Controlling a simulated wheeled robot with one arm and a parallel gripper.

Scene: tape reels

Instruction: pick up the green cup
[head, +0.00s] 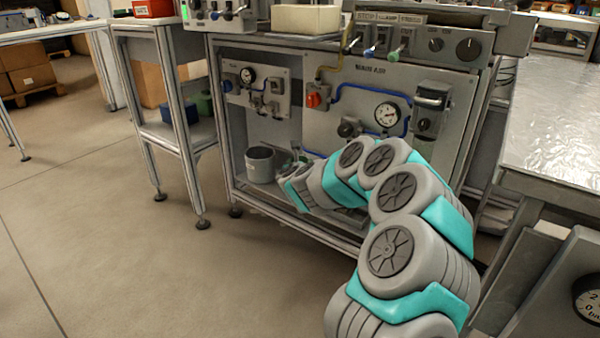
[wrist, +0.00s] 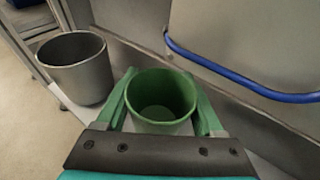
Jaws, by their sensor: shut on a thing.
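The green cup (wrist: 161,98) stands upright between the two green fingers of my gripper (wrist: 165,100) in the wrist view. The fingers are shut on its sides, and its open top faces the camera. It appears empty. In the head view my arm reaches into the lower bay of the workbench, and the arm hides most of the cup and gripper there. I cannot tell whether the cup touches the shelf.
A grey metal cup (head: 260,164) stands on the lower shelf left of my gripper; it also shows in the wrist view (wrist: 75,70). A panel with gauges and a blue hose (wrist: 240,72) is behind. A metal table (head: 555,130) stands at right. Floor at left is clear.

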